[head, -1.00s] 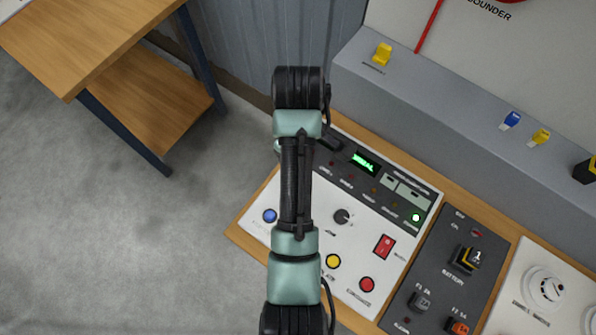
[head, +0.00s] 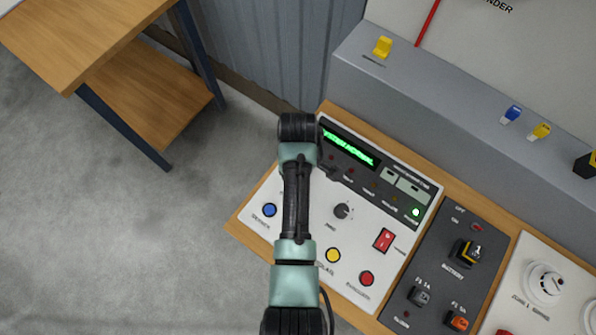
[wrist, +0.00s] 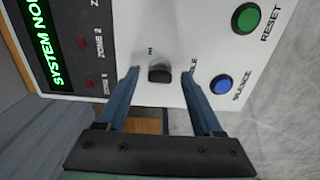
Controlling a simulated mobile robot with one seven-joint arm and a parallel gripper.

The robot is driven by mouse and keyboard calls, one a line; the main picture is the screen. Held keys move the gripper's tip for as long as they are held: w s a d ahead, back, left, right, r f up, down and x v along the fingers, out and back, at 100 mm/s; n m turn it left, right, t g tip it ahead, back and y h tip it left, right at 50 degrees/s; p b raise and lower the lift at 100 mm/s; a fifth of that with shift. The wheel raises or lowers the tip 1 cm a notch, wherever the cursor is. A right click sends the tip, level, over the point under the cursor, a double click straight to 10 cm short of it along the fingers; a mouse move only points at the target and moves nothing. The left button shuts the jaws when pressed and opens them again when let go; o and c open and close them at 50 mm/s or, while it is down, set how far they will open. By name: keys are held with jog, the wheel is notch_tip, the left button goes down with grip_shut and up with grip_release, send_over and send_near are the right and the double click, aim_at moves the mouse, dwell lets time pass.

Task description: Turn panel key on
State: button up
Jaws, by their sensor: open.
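The panel key (wrist: 159,75) shows in the wrist view as a small dark grip on the white face of the control panel (head: 309,228), with small lettering around it. In the head view my arm hides that spot. My gripper (wrist: 160,72) is open, with one blue finger on each side of the key. The gap between the fingers looks clear of them; whether either touches the key or panel I cannot tell. The head view does not show the fingers.
A blue silence button (wrist: 222,84) lies just right of the right finger, with a green reset button (wrist: 246,18) above it. A lit green display (head: 348,147), black rotary knob (head: 342,211) and red rocker switch (head: 384,240) are nearby. A wooden bench (head: 85,35) stands left.

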grip_shut()
jog(key=shift+m, duration=0.3)
jog(key=m+p, duration=0.2)
jog(key=m, duration=0.3)
jog(key=shift+r, duration=0.15)
jog(key=m+p, duration=0.1)
jog(key=m, duration=0.5)
jog(key=shift+p, duration=0.35)
jog(key=shift+m, duration=0.3)
grip_release()
